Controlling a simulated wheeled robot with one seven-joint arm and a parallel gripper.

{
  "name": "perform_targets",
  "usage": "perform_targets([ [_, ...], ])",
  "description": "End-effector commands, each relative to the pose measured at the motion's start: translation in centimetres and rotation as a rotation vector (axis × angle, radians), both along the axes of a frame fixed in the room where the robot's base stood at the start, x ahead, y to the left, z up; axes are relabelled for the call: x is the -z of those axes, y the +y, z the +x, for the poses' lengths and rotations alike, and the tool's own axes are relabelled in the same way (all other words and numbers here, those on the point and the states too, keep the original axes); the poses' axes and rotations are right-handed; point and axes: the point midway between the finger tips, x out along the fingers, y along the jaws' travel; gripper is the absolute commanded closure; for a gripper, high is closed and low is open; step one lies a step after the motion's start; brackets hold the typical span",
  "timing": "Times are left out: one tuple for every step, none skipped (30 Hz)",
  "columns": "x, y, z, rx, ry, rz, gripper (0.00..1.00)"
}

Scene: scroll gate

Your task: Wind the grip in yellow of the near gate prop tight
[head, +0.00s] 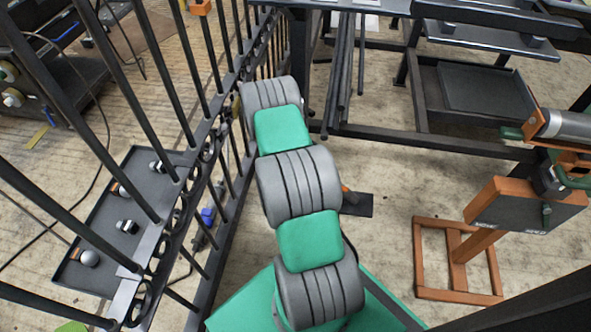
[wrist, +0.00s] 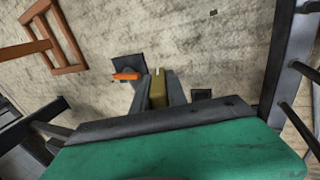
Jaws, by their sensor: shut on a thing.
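The yellow grip (wrist: 158,92) shows in the wrist view as a dull yellow block between the two grey fingers of my gripper (wrist: 159,80). My gripper is shut on it. A dark square plate (wrist: 128,67) with an orange bar (wrist: 126,76) lies just beyond, to the left of the fingers. The same dark plate (head: 358,208) seems to show beside my arm in the head view. My arm hides the gripper and the yellow grip there. The rest of the prop is hidden, so how tight the grip is cannot be told.
The black scroll gate (head: 232,75) stands close on the left of my arm. A dark tray (head: 118,225) with small parts is beyond its bars. An orange floor stand (head: 457,258) and a dark metal frame (head: 450,143) are on the right.

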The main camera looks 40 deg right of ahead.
Motion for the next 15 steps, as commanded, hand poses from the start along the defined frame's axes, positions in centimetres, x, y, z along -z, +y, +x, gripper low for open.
perform_targets([
  [0.09,0.06,0.04,-0.001,0.005,-0.003,1.0],
  [0.08,0.06,0.03,-0.001,0.007,-0.005,1.0],
  [0.07,0.04,0.02,-0.001,0.011,-0.008,1.0],
  [0.06,0.03,0.0,0.0,0.012,-0.008,1.0],
  [0.05,0.02,0.0,0.0,0.013,-0.009,1.0],
  [0.04,0.01,-0.02,0.0,0.014,-0.01,1.0],
  [0.04,0.01,-0.01,0.0,0.014,-0.01,1.0],
  [0.04,0.0,-0.02,0.0,0.014,-0.01,1.0],
  [0.04,0.0,-0.02,0.0,0.014,-0.01,1.0],
  [0.04,0.0,-0.02,0.0,0.013,-0.009,1.0],
  [0.04,0.01,-0.01,0.0,0.013,-0.009,1.0],
  [0.04,0.01,-0.01,0.0,0.013,-0.009,1.0],
  [0.05,0.01,-0.02,0.0,0.013,-0.009,1.0],
  [0.05,0.0,-0.01,0.0,0.013,-0.009,1.0],
  [0.05,0.0,-0.01,0.0,0.013,-0.01,0.79],
])
